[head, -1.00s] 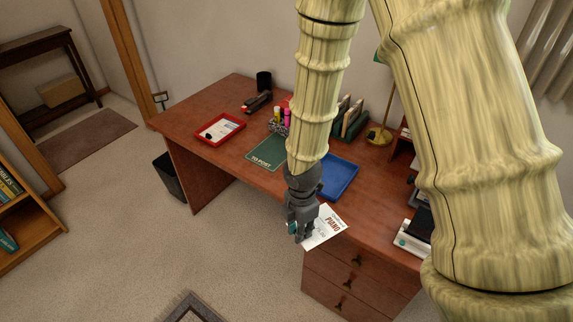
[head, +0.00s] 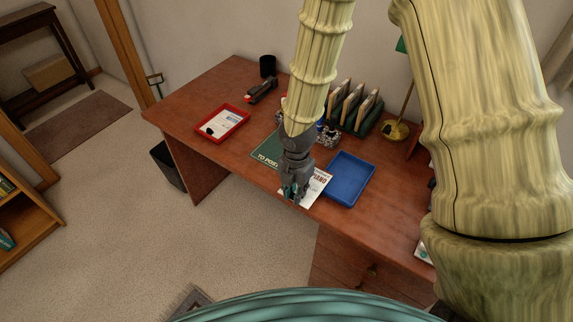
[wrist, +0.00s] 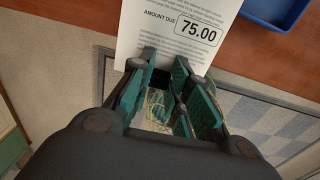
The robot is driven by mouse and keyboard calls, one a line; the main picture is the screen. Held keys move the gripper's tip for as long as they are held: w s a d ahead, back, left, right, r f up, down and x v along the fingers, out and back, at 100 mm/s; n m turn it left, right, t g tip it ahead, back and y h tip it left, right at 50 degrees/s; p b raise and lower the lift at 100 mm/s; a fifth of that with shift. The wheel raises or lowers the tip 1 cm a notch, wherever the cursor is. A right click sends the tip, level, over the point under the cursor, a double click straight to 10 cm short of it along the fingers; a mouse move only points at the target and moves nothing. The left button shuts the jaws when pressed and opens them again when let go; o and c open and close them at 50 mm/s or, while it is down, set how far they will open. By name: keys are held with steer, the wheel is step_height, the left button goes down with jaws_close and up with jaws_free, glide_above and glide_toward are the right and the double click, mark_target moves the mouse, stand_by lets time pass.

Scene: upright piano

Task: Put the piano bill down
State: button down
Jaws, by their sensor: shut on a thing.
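The piano bill (head: 318,186) is a white printed sheet held near the desk's front edge. In the wrist view the bill (wrist: 160,38) shows "AMOUNT DUE 75.00", and its near edge is between the teal finger pads. My gripper (head: 294,190) is shut on that edge, just at the front of the desk. The far part of the bill is over the brown desk top (head: 215,85); I cannot tell whether it touches. My wrist hides part of the bill in the head view.
A blue tray (head: 349,180) lies right of the bill. A green "TO POST" mat (head: 264,152) lies left of it. A red tray (head: 241,123) with a paper is further left. A file rack (head: 352,108) and brass lamp (head: 396,130) stand behind.

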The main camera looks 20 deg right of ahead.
steer(key=w+p, duration=0.1)
steer(key=w, duration=0.3)
steer(key=w+p, duration=0.1)
steer(key=w, duration=0.3)
steer(key=w+d+f, duration=0.1)
steer(key=w, duration=0.2)
steer(key=shift+w+d+f+p, duration=0.1)
steer(key=shift+w+p, duration=0.3)
steer(key=shift+f+p, duration=0.65)
steer(key=shift+f, duration=1.1)
steer(key=shift+f, duration=0.15)
steer(key=c, duration=1.3)
jaws_free()
steer(key=shift+w, duration=0.1)
steer(key=shift+c, duration=0.2)
step_height(320, 180, up, 12)
steer(key=b, duration=0.2)
steer(key=shift+b, duration=0.35)
